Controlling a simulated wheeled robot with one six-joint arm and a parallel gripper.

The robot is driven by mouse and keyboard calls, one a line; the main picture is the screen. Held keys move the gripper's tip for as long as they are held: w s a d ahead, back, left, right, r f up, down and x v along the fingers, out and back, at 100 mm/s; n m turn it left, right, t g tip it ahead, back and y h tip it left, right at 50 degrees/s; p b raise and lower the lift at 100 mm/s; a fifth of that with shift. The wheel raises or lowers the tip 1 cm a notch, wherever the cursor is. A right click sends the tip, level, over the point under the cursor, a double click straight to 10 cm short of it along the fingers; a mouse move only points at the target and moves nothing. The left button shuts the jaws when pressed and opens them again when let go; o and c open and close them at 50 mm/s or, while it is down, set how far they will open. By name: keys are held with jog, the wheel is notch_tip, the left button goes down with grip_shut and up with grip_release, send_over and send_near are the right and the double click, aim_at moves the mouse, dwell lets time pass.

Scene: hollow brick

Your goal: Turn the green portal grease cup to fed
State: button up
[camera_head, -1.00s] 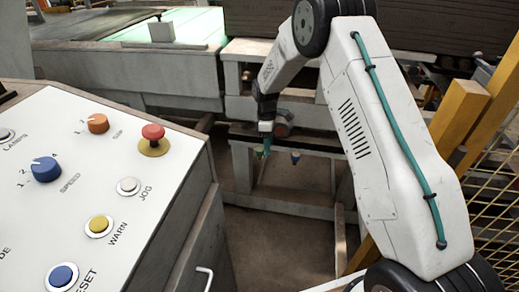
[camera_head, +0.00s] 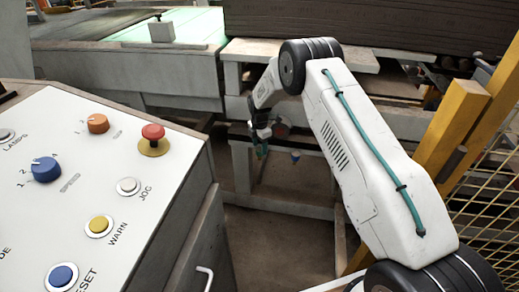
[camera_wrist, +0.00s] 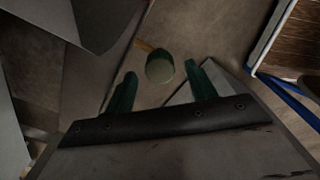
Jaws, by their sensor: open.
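In the head view my gripper (camera_head: 261,151) is small, low at the portal frame, and mostly hides the green cup there.
A blue cup (camera_head: 295,156) stands just right of my gripper on the portal frame. A control panel (camera_head: 75,215) with knobs and buttons fills the left. A yellow post (camera_head: 455,135) and mesh fence (camera_head: 490,205) stand at the right. Floor below the frame is clear.

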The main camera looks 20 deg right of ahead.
jog(key=shift+f, duration=1.1)
jog(key=c, duration=1)
